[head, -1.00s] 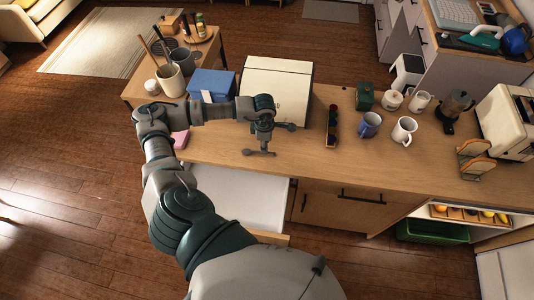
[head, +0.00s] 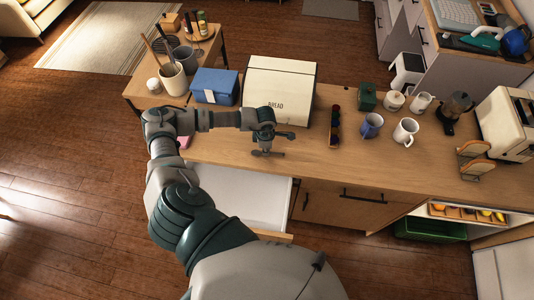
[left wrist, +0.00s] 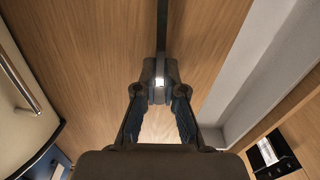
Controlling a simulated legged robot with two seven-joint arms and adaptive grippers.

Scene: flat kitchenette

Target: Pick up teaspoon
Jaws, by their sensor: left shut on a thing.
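My left gripper (head: 267,152) points down just above the wooden counter, in front of the bread bin. The left wrist view shows its fingers (left wrist: 158,92) closed together at the tips. A small bright, shiny piece, which I take to be the teaspoon (left wrist: 158,83), shows between the fingertips. The rest of it is hard to make out; a dark narrow strip runs up from the fingertips. I cannot tell how far it is off the counter. My right gripper is not in view.
The cream bread bin (head: 281,90) stands behind the gripper, with a blue box (head: 214,87) to its left. An open white drawer (head: 245,196) lies below the counter's front edge. A dark narrow rack (head: 334,126), mugs (head: 405,131) and a toaster (head: 505,122) stand to the right.

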